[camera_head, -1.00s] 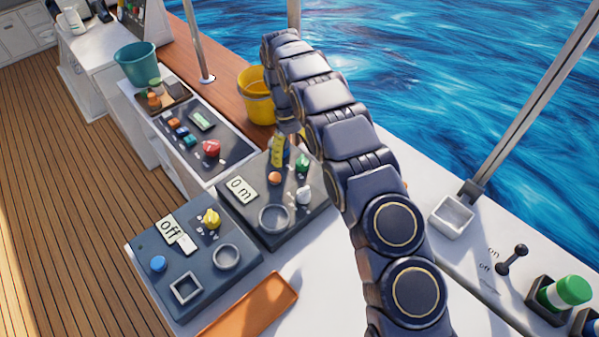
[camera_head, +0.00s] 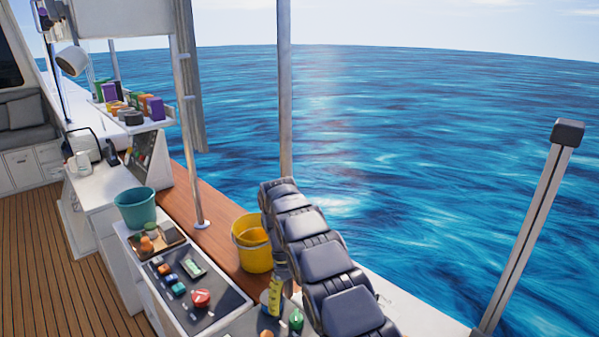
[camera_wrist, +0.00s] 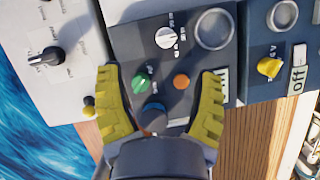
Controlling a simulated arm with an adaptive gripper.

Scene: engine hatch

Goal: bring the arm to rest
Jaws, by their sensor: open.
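My arm shows in the head view as a chain of dark segments arching over the counter. My gripper (camera_head: 276,297) hangs from its far end, partly hidden by my arm. In the wrist view my gripper (camera_wrist: 160,72) has its two yellow fingers spread apart, with nothing held between them. It is over a dark control panel (camera_wrist: 198,92). A green knob (camera_wrist: 142,83) and an orange button (camera_wrist: 181,82) on that panel appear between the fingers. A blue round part (camera_wrist: 154,113) shows close to the gripper's base. I cannot tell whether the gripper touches anything.
A yellow bucket (camera_head: 252,246) stands close behind the arm. A teal bucket (camera_head: 136,208) and a panel with a red knob (camera_head: 201,299) are to the left. A pole (camera_head: 285,90) rises behind the arm. The wrist view shows a panel with a yellow knob (camera_wrist: 269,67) at right.

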